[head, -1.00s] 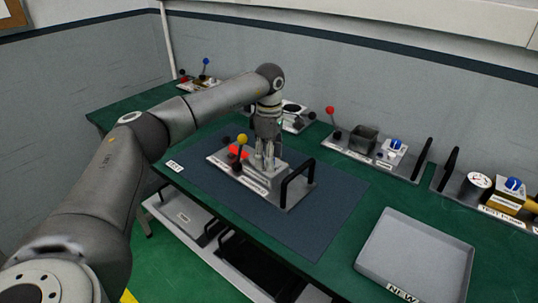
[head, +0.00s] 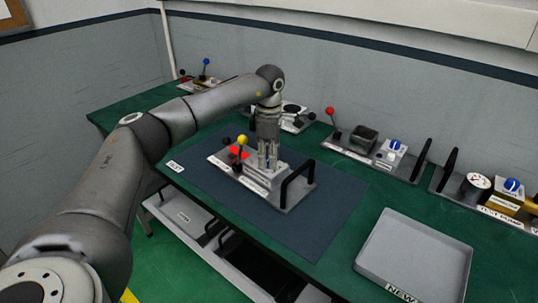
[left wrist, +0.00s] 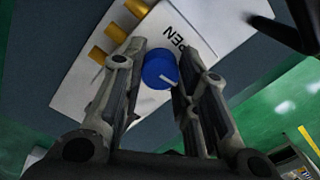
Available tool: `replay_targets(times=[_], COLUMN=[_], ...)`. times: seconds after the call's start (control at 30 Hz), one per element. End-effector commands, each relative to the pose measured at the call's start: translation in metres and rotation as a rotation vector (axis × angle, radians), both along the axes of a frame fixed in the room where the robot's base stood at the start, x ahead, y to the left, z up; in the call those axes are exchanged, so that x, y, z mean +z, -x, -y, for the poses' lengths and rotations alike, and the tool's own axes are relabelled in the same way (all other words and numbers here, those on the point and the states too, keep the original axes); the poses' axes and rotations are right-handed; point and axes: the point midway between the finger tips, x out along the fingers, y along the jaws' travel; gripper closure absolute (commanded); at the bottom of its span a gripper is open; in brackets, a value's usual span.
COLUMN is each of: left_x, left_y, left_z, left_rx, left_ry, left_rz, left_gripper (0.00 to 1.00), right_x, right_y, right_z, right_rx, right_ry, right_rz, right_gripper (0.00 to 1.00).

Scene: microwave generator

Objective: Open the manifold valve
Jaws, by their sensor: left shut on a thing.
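The blue round valve knob (left wrist: 158,66) with a white pointer line sits on a pale block beside a label that ends in "EN". My left gripper (left wrist: 161,72) has its fingers on both sides of the knob and is shut on it. In the head view the left gripper (head: 268,165) points straight down onto the grey test unit (head: 297,190) on the dark mat, and its fingers mostly hide the knob there. Brass fittings (left wrist: 116,33) line one edge of the block in the wrist view. My right gripper is not in view.
A yellow-ball lever (head: 242,140) and a red part stand just left of the gripper, and a black handle (head: 297,172) rises to its right. A grey tray (head: 415,255) labelled "NEW" lies at front right. Other units (head: 365,150) stand along the wall.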

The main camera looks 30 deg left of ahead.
Motion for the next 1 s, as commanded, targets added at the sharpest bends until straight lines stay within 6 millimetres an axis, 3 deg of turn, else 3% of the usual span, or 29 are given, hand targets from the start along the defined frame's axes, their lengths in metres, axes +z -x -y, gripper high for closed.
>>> replay_targets(times=[1.0], left_x=[0.002], left_y=[-0.001], left_z=[0.000], left_rx=[0.951], left_ry=[0.001], left_rz=[0.002], left_gripper=[0.96], right_x=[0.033], right_y=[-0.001], right_z=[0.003], right_rx=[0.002], right_ry=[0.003], right_rz=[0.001], right_gripper=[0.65])
